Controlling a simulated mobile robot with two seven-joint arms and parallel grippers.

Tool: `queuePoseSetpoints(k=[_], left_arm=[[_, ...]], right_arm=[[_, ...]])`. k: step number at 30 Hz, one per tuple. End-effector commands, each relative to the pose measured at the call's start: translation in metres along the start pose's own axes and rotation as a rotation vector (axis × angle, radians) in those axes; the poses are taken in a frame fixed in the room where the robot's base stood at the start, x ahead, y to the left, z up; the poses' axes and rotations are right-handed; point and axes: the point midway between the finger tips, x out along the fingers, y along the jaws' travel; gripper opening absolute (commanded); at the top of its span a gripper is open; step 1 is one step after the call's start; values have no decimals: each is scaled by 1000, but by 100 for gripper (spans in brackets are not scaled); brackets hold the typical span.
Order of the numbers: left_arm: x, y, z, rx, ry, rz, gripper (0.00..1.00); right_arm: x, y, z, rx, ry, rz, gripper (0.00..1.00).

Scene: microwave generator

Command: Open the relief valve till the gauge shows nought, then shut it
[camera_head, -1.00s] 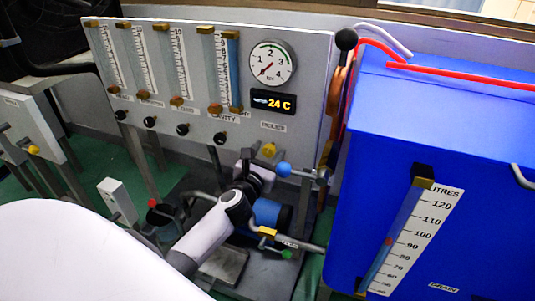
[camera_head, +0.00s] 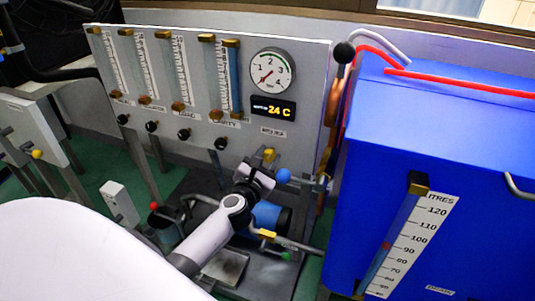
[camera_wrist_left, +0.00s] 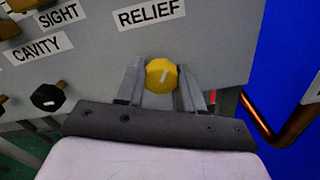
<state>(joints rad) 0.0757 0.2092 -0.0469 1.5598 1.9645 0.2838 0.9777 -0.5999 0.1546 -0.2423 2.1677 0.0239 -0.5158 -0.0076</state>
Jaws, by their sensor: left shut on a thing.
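The relief valve knob (camera_wrist_left: 162,74) is yellow with a pale pointer line, which leans a little right of upright in the left wrist view. It sits on the grey panel below the RELIEF label (camera_wrist_left: 151,12). My left gripper (camera_wrist_left: 162,82) is shut on it, one finger on each side. In the head view my left gripper (camera_head: 266,163) is at the panel's lower right, with a little of the knob's yellow showing. The round pressure gauge (camera_head: 272,71) is above; its thin needle points to the lower left, below the 1, near the scale's low end. My right gripper is not in view.
Several flow tubes (camera_head: 222,80) with dark knobs line the panel, left of the 24 C display (camera_head: 273,108). A blue tank (camera_head: 460,130) stands close on the right. A blue-ball lever (camera_head: 283,176) and pipework lie close beside and below my gripper.

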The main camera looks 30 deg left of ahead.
Motion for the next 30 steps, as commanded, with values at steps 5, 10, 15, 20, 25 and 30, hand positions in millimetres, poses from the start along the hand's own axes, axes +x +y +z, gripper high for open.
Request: queuePoseSetpoints(k=[5,10,15,20,25,30], left_arm=[[-2,0,-2,165,12,-5,7],[-2,0,-3,329,12,-7,7],[-2,1,-3,491,12,-8,7],[-2,2,-3,644,12,-8,7],[-2,3,-3,800,11,-9,7],[-2,4,-3,941,11,-9,7]], right_arm=[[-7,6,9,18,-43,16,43],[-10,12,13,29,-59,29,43],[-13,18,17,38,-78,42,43],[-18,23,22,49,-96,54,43],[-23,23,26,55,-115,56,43],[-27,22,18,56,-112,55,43]])
